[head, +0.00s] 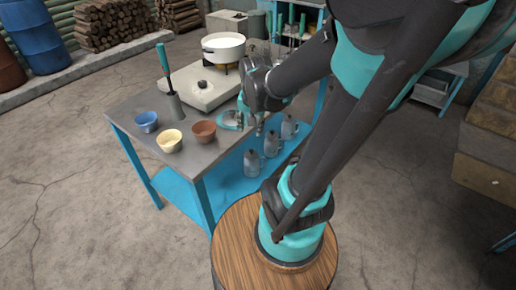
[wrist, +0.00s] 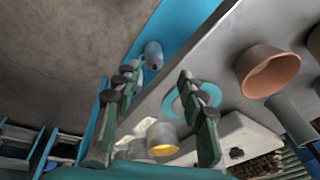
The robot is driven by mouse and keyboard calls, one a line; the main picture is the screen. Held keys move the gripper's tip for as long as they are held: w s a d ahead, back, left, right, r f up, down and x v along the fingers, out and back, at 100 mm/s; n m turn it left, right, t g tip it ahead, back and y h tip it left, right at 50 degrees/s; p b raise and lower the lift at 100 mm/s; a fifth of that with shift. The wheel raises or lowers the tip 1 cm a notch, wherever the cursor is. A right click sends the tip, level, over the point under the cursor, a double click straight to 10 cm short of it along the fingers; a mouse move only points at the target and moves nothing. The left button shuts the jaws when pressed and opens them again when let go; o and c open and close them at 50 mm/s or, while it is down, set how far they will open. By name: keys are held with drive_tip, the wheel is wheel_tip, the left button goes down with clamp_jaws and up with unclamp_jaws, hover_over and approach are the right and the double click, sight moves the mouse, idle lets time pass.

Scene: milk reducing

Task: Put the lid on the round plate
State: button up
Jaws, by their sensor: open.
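My gripper (head: 259,128) is over the near right edge of the metal table. In the wrist view my gripper (wrist: 158,90) has its two green-and-grey fingers spread wide, with nothing held between them. The round plate, a flat disc with a teal rim (head: 222,121), lies on the table beside my gripper, partly hidden by it in the head view. In the wrist view the plate (wrist: 174,105) shows behind the right finger, its middle grey. I cannot clearly make out a lid. A white pot (head: 223,48) stands on the stove at the back.
A terracotta bowl (head: 204,132), a cream bowl (head: 169,141) and a blue bowl (head: 146,122) stand along the table's near left part. A utensil holder (head: 175,107) stands behind them. Several grey jugs (head: 251,163) stand on the lower blue shelf.

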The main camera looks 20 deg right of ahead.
drive_tip(key=s+f+n+t, duration=0.1)
drive_tip(key=s+f+n, duration=0.3)
drive_tip(key=s+n, duration=0.2)
drive_tip(key=shift+s+d+f, duration=0.35)
drive_tip(key=shift+s+d, duration=0.1)
drive_tip(key=shift+s, duration=0.05)
